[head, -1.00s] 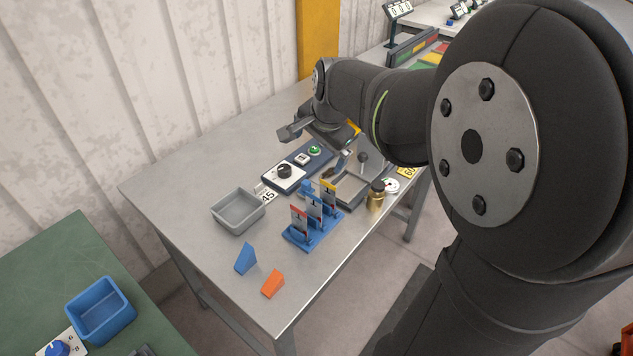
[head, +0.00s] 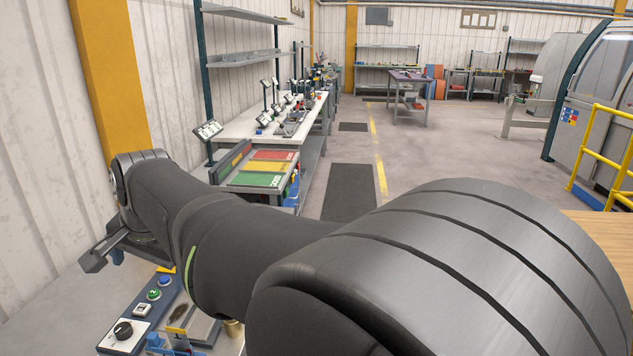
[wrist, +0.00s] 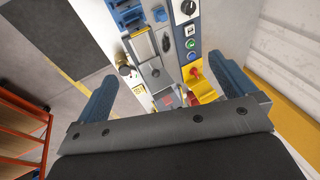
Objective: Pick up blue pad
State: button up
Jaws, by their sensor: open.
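I cannot tell any thing in the current views as the blue pad for certain. In the wrist view, my gripper (wrist: 168,72) shows two blue fingers spread wide apart with nothing held between them. It is over the bench, facing down towards the control strip and a grey metal fixture (wrist: 152,75). In the head view, my gripper (head: 108,247) is partly hidden by my arm at the lower left, above the bench. A blue rack (wrist: 128,14) shows at the top of the wrist view, with a small blue piece (wrist: 160,14) beside it.
A control panel (head: 136,320) with a black knob and green and blue buttons lies on the bench. A yellow bracket with a red part (wrist: 200,85) stands near the right finger. Red, yellow and green trays (head: 268,167) are beyond. An orange shelf (wrist: 22,130) is at lower left in the wrist view.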

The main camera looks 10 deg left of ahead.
jog(key=c, duration=0.8)
jog(key=shift+c, duration=0.2)
jog(key=n+g+h, duration=0.2)
jog(key=n+h, duration=0.2)
jog(key=n, duration=1.4)
send_over(150, 335)
notch_tip(150, 335, down, 13)
notch_tip(150, 335, down, 12)
jog(key=shift+r, duration=0.25)
jog(key=shift+f, duration=2.85)
